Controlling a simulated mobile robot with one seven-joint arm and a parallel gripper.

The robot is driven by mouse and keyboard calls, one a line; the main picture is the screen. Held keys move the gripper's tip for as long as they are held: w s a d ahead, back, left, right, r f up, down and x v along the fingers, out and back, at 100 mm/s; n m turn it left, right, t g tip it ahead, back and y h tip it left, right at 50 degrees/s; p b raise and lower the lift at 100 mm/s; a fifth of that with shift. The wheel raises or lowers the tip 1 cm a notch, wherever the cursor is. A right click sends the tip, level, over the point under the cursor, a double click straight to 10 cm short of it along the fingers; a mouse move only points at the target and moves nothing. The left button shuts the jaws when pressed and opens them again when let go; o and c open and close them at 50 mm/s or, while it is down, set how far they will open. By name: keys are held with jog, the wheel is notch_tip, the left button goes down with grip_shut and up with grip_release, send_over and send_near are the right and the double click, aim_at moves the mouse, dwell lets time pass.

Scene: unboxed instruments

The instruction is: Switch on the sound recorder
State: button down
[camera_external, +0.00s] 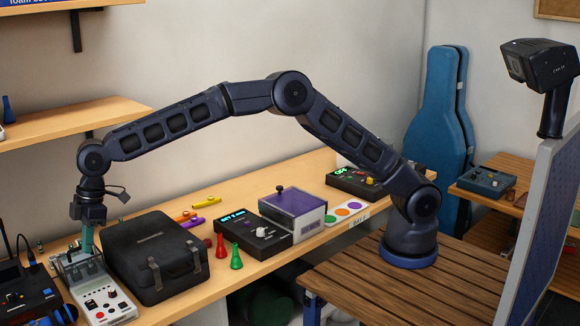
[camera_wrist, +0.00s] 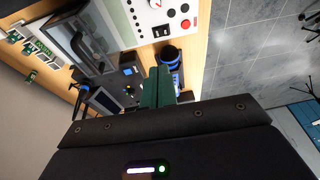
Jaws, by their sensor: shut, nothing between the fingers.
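No readable label marks the sound recorder, so I cannot tell for sure which device it is. A pale grey device (camera_external: 108,303) stands at the front left of the bench, with a red button, small knobs and a clear-covered rear part (camera_external: 78,268). Its panel (camera_wrist: 150,18) with the red button shows at the top of the wrist view. My gripper (camera_external: 88,250) points down at the clear-covered rear part, its green fingers shut and empty. The fingers (camera_wrist: 157,83) also show in the wrist view. I cannot tell whether they touch the device.
A black case (camera_external: 155,258) stands close right of my gripper. A black device with antennas (camera_external: 28,290) stands at the left. Further right are red (camera_external: 221,246) and green (camera_external: 236,258) pawn-shaped pieces, a black display unit (camera_external: 255,232) and a purple-topped box (camera_external: 292,212).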

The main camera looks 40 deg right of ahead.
aim_at(101, 298)
jog(key=shift+r, duration=0.15)
jog(key=shift+s+r, duration=0.1)
jog(key=shift+s, duration=0.55)
jog(key=x, duration=0.8)
jog(key=d+x, duration=0.1)
jog(key=x, duration=0.3)
jog(key=shift+s+a+f, duration=0.15)
jog(key=shift+s+f, duration=0.05)
jog(key=shift+f, duration=0.8)
jog(key=shift+s+f, duration=0.1)
jog(key=shift+s, duration=0.05)
